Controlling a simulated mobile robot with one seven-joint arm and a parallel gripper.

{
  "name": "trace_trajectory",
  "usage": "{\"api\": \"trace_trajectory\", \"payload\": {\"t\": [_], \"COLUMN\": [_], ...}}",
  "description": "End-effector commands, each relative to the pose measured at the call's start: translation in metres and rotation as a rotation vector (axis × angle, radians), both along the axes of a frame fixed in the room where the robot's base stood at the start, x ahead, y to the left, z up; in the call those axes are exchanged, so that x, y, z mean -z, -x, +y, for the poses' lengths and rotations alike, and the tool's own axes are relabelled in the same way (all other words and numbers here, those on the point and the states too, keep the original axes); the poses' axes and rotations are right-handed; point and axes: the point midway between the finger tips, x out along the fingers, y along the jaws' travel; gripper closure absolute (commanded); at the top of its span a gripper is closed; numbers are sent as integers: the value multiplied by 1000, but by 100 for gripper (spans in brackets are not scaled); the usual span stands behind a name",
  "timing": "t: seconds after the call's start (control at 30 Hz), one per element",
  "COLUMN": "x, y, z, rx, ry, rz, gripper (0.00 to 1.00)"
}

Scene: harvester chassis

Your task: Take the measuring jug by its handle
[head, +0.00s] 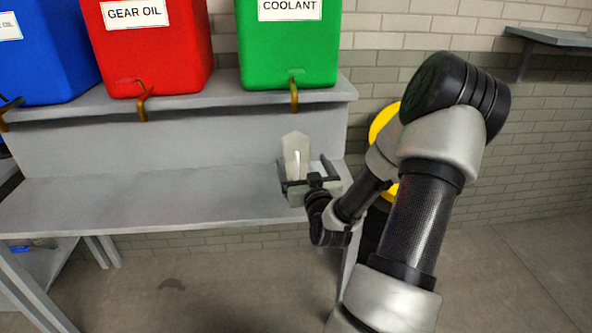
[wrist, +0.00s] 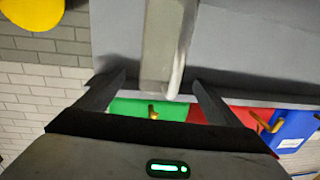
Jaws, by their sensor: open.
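The measuring jug (head: 295,150) is a pale, translucent upright vessel at the right end of the grey bench. In the wrist view the jug (wrist: 158,45) is at top centre, and its pale handle (wrist: 180,60) runs along its right side, facing the camera. My gripper (head: 303,163) is open around the near side of the jug in the head view. In the wrist view my gripper (wrist: 158,78) has its two fingers spread, one on each side of the jug and handle, with gaps on both sides. Whether the fingertips reach past the handle is unclear.
The grey bench (head: 150,200) is clear to the left. A raised shelf (head: 190,102) holds blue (head: 45,55), red (head: 150,55) and green (head: 290,50) containers with brass taps overhanging its front. A yellow object (head: 384,122) stands behind my arm.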

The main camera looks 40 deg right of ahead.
Motion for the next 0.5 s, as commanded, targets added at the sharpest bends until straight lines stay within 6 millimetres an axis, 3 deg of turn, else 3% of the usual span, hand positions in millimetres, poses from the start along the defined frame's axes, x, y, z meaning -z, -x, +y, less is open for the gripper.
{"api": "trace_trajectory", "payload": {"t": [0.2, 0.5], "x": [-4, -4], "y": [-29, -34], "z": [-11, -13], "rx": [1, 1], "ry": [0, 1], "rz": [-1, 0], "gripper": [12, 12]}}
